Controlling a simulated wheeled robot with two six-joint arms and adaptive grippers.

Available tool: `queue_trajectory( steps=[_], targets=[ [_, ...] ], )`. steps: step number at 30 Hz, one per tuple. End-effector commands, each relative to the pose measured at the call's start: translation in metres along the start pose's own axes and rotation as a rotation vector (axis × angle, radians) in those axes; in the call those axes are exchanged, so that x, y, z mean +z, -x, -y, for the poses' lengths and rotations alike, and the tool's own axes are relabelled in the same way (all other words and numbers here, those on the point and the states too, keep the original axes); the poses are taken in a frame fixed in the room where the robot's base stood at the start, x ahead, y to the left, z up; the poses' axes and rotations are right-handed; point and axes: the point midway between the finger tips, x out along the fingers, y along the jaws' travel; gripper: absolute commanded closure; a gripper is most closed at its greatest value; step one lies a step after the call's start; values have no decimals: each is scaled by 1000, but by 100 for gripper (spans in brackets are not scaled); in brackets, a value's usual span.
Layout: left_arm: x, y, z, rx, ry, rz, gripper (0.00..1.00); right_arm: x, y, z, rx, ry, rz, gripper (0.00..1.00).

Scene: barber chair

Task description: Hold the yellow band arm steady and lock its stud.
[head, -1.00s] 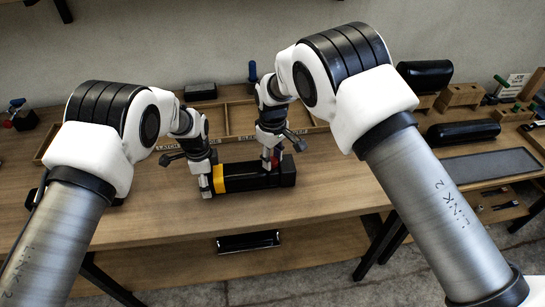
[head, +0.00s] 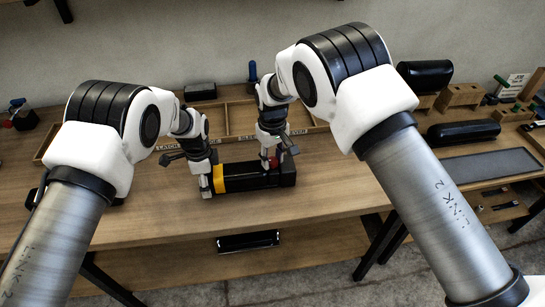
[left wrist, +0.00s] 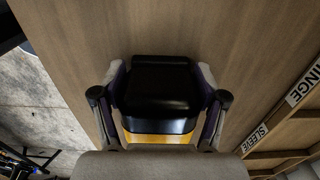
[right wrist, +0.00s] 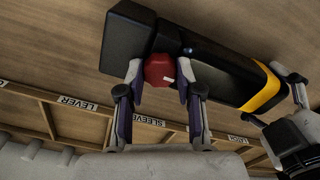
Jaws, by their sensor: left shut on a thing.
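The black arm (head: 249,177) with a yellow band (head: 219,179) lies lengthwise on the bench. My left gripper (head: 206,188) is shut on its banded end; in the left wrist view the fingers flank the black end (left wrist: 160,88), with the yellow band (left wrist: 160,136) just below. A red stud (right wrist: 159,70) stands on the arm towards its other end, with a small white mark on it. My right gripper (right wrist: 159,76) has its fingers apart, one on each side of the stud. The fingers look very close to it; contact is hard to tell.
A wooden tray (head: 227,121) with labelled compartments lies behind the arm. Black cushions (head: 463,132) and wooden blocks (head: 461,95) stand on the bench at right. The bench top left of the arm (head: 150,205) is clear.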

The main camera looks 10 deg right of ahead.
Motion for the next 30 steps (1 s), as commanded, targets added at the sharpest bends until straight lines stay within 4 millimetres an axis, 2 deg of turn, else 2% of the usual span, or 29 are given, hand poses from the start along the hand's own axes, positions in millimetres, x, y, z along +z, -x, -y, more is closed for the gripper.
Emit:
queue_trajectory(
  steps=[1,2,10,14,17,24,27,30],
  targets=[
    [0,0,0,2,-2,1,95,0,-1,0,-1,1,1,45],
    [0,0,0,1,-2,1,95,0,-1,0,0,1,1,40],
    [0,0,0,1,0,1,95,0,0,0,0,1,1,40],
    [0,0,0,1,1,0,95,0,9,0,1,1,0,40],
    [0,0,0,0,2,0,95,0,28,0,1,1,-2,40],
    [0,0,0,0,2,0,95,0,90,0,2,1,-2,40],
    [0,0,0,0,2,0,95,0,108,0,1,1,-1,40],
    [0,0,0,0,2,0,95,0,117,0,0,1,0,40]
  ],
)
